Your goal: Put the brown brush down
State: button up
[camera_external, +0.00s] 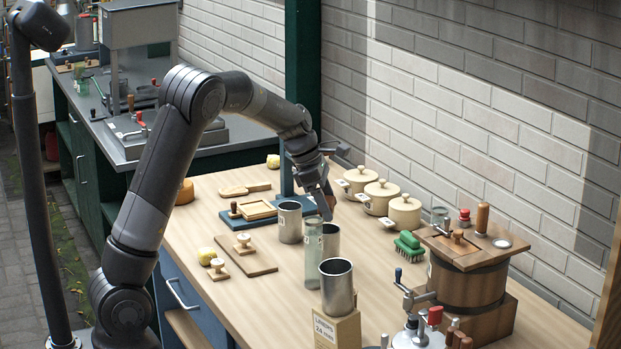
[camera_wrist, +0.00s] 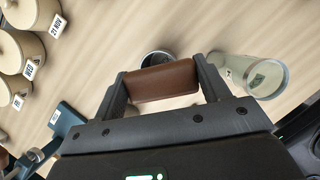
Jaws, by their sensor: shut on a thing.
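My gripper (camera_external: 324,200) is above the wooden worktop (camera_external: 375,270), over the group of metal cups. In the wrist view my gripper (camera_wrist: 162,78) is shut on the brown brush (camera_wrist: 162,83), whose smooth brown body spans the gap between the two fingers. Its bristles are not visible there. In the external view the brush is mostly hidden by the fingers. A metal cup (camera_wrist: 155,59) shows just beyond the brush in the wrist view, partly covered by it.
Metal cups (camera_external: 290,222) and a tall glass (camera_external: 313,250) stand below my gripper. Cream lidded pots (camera_external: 404,213) line the wall side, near a green brush (camera_external: 408,246). A wooden churn (camera_external: 470,280) stands at right. Bare worktop lies at front left (camera_external: 235,310).

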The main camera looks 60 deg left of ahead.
aim_at(303, 251)
jog(key=s+a+r+n+y, duration=0.2)
jog(key=s+a+n+y, duration=0.15)
jog(key=a+n, duration=0.7)
jog(key=shift+n+y, duration=0.45)
jog(key=f, duration=0.5)
jog(key=d+f, duration=0.1)
jog(key=f, duration=0.9)
jog(key=shift+w+d, duration=0.35)
jog(key=shift+f, duration=0.15)
jog(key=o, duration=1)
jog(key=shift+c, duration=0.2)
jog(key=shift+s+d+r, duration=0.1)
jog(key=shift+r, duration=0.45)
jog(key=v, duration=1.1)
jog(key=shift+s, duration=0.25)
